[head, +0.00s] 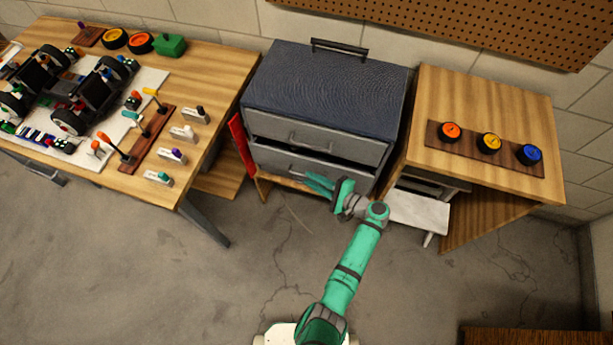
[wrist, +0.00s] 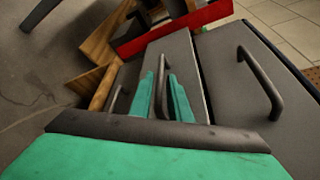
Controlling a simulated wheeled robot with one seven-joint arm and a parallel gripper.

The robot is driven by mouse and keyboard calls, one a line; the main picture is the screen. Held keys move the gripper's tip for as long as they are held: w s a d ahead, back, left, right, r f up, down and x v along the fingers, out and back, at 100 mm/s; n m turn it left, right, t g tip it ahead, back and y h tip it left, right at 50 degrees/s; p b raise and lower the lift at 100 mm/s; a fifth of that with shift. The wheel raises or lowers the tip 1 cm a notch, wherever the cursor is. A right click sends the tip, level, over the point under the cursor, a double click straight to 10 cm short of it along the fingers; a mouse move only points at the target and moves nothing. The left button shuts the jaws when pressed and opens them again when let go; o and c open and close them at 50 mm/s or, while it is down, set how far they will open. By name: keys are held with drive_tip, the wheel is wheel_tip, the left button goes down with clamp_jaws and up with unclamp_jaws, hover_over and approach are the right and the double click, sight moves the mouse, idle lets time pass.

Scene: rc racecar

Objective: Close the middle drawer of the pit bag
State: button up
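The pit bag (head: 325,80) is a dark blue-grey case with grey drawers, standing between two wooden benches. Its top drawer (head: 312,134) has a grey bar handle. The middle drawer (head: 285,160) is below it, with a dark gap above its front; it seems to stand out a little. My gripper (head: 318,184) is in front of the middle drawer. In the wrist view my gripper (wrist: 161,82) is open, its two teal fingers on either side of the middle drawer's dark handle (wrist: 163,95). Contact cannot be told. A lower handle (wrist: 117,100) is partly hidden.
A red panel (head: 241,145) stands at the bag's left side. The left bench (head: 215,75) holds cars and tools. The right bench (head: 490,90) holds three coloured wheels. A low white shelf (head: 420,212) is right of the arm. The floor in front is clear.

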sight(306, 177)
drive_tip(key=shift+x, duration=1.55)
clamp_jaws()
drive_tip(key=shift+w, duration=0.1)
